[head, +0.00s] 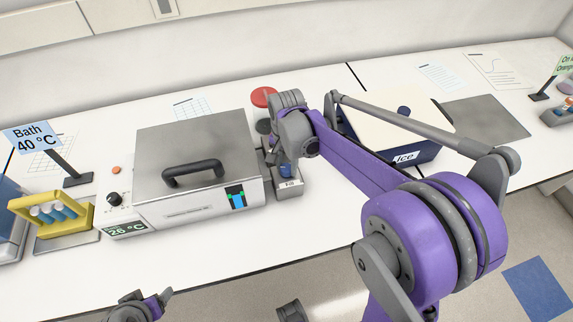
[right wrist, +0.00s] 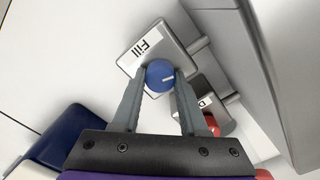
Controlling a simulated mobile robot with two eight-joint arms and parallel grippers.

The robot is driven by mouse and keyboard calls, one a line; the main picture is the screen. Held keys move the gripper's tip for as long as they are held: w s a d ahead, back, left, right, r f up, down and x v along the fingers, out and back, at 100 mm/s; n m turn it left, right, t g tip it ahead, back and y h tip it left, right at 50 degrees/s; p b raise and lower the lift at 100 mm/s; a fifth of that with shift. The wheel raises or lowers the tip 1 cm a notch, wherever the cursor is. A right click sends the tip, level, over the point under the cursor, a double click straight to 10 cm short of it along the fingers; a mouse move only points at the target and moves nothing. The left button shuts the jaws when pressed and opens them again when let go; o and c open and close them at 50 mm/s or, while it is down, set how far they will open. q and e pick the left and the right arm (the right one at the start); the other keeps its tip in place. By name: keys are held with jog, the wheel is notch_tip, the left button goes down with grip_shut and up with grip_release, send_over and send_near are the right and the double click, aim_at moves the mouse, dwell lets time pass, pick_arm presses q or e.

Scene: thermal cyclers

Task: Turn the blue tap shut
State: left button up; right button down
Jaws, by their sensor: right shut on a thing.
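The blue tap (right wrist: 160,75) is a round knob with a white line, on a grey block labelled "Fill" (right wrist: 148,44). My right gripper (right wrist: 161,80) comes down over it with one finger on each side and is shut on it. In the head view the blue tap (head: 286,171) shows beside the metal bath, partly hidden by my right gripper (head: 279,160). My left gripper (head: 150,303) is at the bottom edge, far from the tap; whether its fingers are open is unclear.
A red knob (right wrist: 212,124) on a second labelled block sits close by, partly behind a finger. The lidded metal bath (head: 195,160) stands left of the tap, its display reading 26 °C. An ice box (head: 395,140) stands to the right. The front bench strip is clear.

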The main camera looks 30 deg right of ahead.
aim_at(286, 167)
jog(key=n, duration=1.2)
jog(key=shift+a, duration=0.1)
jog(key=shift+n, duration=0.4)
jog(key=shift+c, duration=2.2)
grip_release()
notch_tip(286, 167, up, 11)
jog(key=shift+p, duration=0.45)
jog(key=shift+f, duration=0.1)
